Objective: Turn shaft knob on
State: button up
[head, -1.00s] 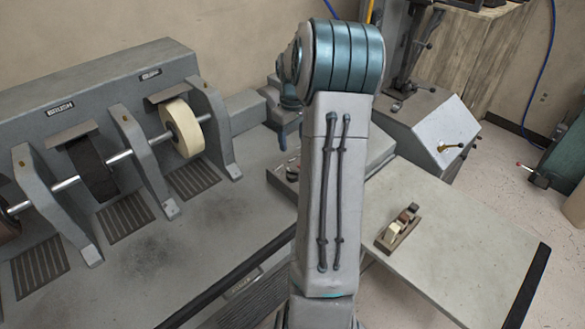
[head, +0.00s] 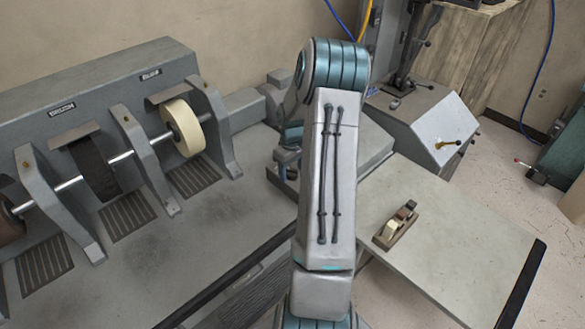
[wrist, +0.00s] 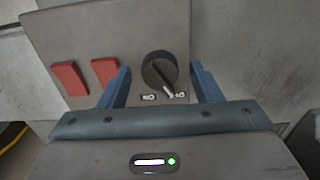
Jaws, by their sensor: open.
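The shaft knob, a round dark knob (wrist: 159,70) with a light pointer bar, is on a grey panel (wrist: 120,30) in the wrist view. Its pointer is angled down and to the right, toward the right-hand of two small labels below it. My gripper (wrist: 161,75) is open, with one blue finger to the left of the knob and one to the right. The fingers appear apart from the knob, with gaps on both sides. In the head view my arm hides the knob and gripper.
Two red switches, one left (wrist: 69,78) and one nearer (wrist: 105,70), sit left of the knob; the nearer is close to my left finger. In the head view, a bench grinder with a cream wheel (head: 182,128) stands left, and a small wooden plane (head: 396,224) lies on the table at right.

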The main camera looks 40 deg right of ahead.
jog(key=c, duration=1)
